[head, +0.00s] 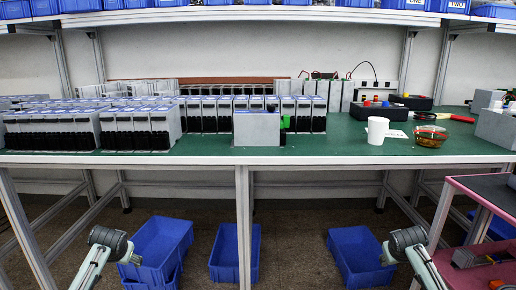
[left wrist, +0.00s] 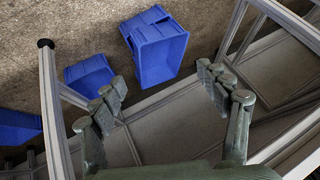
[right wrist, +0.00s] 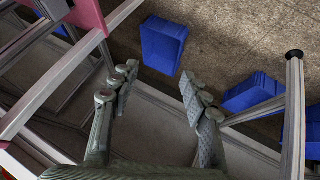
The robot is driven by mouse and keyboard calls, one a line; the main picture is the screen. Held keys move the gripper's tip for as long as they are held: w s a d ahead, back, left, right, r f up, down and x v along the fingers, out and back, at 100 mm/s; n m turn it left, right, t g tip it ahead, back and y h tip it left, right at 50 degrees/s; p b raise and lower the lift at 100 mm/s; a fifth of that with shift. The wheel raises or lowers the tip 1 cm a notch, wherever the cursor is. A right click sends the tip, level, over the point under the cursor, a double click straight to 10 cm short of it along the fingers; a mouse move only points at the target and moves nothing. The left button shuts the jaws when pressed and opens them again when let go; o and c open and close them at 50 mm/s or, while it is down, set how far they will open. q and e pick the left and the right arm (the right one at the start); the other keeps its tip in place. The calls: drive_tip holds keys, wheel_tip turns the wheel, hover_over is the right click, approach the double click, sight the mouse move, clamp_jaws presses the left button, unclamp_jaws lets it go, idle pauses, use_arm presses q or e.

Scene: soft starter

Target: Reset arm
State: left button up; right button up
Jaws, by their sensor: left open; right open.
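My left arm (head: 108,245) comes in at the lower left of the head view, below the workbench front edge. In the left wrist view my left gripper (left wrist: 168,92) is open with nothing between its fingers. My right arm (head: 408,245) is at the lower right of the head view, also below the bench top. In the right wrist view my right gripper (right wrist: 158,90) is open and empty. Both grippers are apart from the bench and the bins.
The green-topped workbench (head: 200,157) carries rows of grey soft starters (head: 140,125), a single grey unit (head: 256,129), a white cup (head: 377,131) and a glass bowl (head: 430,137). Blue bins (head: 160,245) stand on the floor. A pink cart (head: 490,195) stands at the right.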

use_arm(q)
drive_tip(key=s+d+f+m+g+h, duration=0.1)
drive_tip(key=s+d+f, duration=0.3)
drive_tip(key=s+f, duration=0.45)
drive_tip(key=s+d+f+g+h, duration=0.1)
drive_tip(key=s+d+f, duration=0.4)
drive_tip(key=s, duration=0.6)
use_arm(e)
drive_tip(key=s+a+f+n+g+y, duration=0.1)
drive_tip(key=s+a+f, duration=0.3)
drive_tip(key=s+f, duration=0.45)
drive_tip(key=s+a+f+g+y, duration=0.1)
drive_tip(key=s+a+f, duration=0.4)
drive_tip(key=s, duration=0.6)
use_arm(q)
drive_tip(key=s+d+f, duration=0.2)
drive_tip(key=s, duration=0.6)
drive_tip(key=s+d+f+g, duration=0.1)
drive_tip(key=s+d+f, duration=0.1)
drive_tip(key=s, duration=0.7)
drive_tip(key=shift+s+g+h, duration=0.25)
drive_tip(key=shift+g+h, duration=0.05)
use_arm(e)
drive_tip(key=s+a+f+g, duration=0.1)
drive_tip(key=s+a+f, duration=0.1)
drive_tip(key=s, duration=0.6)
drive_tip(key=s+a+f, duration=0.2)
drive_tip(key=s, duration=0.7)
drive_tip(key=shift+s+g+y, duration=0.25)
drive_tip(key=shift+g+y, duration=0.15)
